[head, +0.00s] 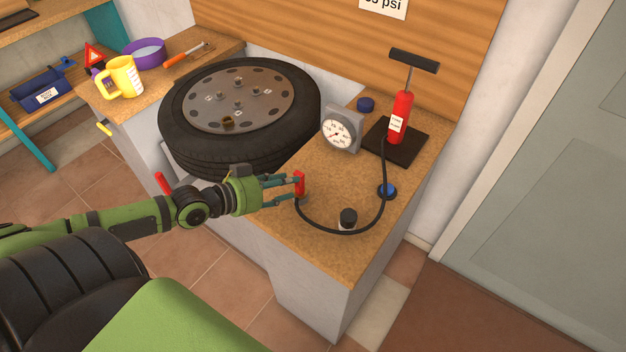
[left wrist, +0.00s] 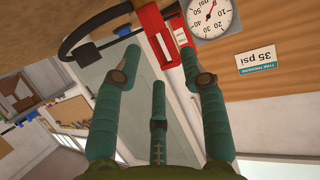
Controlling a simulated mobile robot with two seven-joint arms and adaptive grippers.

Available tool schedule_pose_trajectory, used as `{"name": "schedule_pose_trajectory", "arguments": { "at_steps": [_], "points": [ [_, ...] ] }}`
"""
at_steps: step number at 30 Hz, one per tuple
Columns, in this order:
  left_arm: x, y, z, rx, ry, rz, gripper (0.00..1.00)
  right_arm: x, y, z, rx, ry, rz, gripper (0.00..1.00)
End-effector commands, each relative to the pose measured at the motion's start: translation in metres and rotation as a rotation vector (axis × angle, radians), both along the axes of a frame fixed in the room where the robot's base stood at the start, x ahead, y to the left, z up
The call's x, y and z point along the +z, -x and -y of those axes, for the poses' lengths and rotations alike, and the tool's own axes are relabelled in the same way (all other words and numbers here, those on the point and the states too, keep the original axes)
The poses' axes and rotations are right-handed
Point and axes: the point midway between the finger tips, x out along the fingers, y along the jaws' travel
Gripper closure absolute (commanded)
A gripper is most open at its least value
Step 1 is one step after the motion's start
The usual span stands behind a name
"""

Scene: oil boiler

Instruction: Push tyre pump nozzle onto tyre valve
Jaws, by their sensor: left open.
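The red tyre pump nozzle (head: 299,184) stands upright near the bench's front edge, on the end of a black hose (head: 335,231). My left gripper (head: 291,186) is open, its fingers reaching to the nozzle. In the left wrist view the gripper (left wrist: 165,78) has its fingers spread, with red parts beyond the tips. The tyre (head: 240,112) lies flat on the left with its wheel disc up. A small brass-coloured piece (head: 228,122) shows on the disc; I cannot tell if it is the valve. The red pump (head: 401,117) stands at the back right. My right gripper is out of view.
A pressure gauge (head: 341,130) stands behind the nozzle. The bench's right front (head: 325,255) is clear.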

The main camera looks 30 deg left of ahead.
Motion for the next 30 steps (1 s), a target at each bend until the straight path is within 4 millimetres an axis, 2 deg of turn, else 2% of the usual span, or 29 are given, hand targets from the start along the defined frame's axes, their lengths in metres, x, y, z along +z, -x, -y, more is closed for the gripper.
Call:
{"name": "schedule_pose_trajectory", "arguments": {
  "at_steps": [1, 4, 7, 12, 14, 18, 25, 26, 27, 28, 29, 30],
  "points": [
    [-0.006, -0.005, 0.002, 0.001, 0.003, 0.003, 0.58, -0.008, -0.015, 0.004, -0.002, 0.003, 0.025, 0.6],
    [-0.01, -0.012, 0.005, 0.002, 0.003, 0.003, 0.58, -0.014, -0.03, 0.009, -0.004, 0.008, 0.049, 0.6],
    [-0.015, -0.02, 0.009, 0.002, 0.004, 0.005, 0.58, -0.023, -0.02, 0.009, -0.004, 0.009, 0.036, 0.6],
    [-0.026, -0.039, 0.018, 0.003, 0.004, 0.006, 0.58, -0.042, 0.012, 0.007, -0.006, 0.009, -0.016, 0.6],
    [-0.027, -0.045, 0.02, 0.003, 0.002, 0.005, 0.58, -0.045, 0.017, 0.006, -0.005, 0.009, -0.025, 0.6],
    [-0.029, -0.052, 0.023, 0.002, 0.0, 0.001, 0.58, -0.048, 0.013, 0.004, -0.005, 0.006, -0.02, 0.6],
    [-0.029, -0.052, 0.023, 0.002, -0.001, -0.002, 0.58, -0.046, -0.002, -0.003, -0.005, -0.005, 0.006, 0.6],
    [-0.029, -0.052, 0.023, 0.002, -0.001, -0.002, 0.66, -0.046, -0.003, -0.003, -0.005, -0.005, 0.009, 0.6],
    [-0.029, -0.052, 0.023, 0.002, -0.001, -0.001, 0.82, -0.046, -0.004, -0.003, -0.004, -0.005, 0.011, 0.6],
    [-0.029, -0.052, 0.023, 0.002, -0.001, -0.001, 0.94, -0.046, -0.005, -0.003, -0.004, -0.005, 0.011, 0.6],
    [-0.029, -0.052, 0.023, 0.002, -0.001, -0.001, 1.0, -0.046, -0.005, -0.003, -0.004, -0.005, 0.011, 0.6],
    [-0.029, -0.052, 0.023, 0.002, -0.001, -0.001, 1.0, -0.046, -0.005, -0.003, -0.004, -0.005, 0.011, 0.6]
  ]
}}
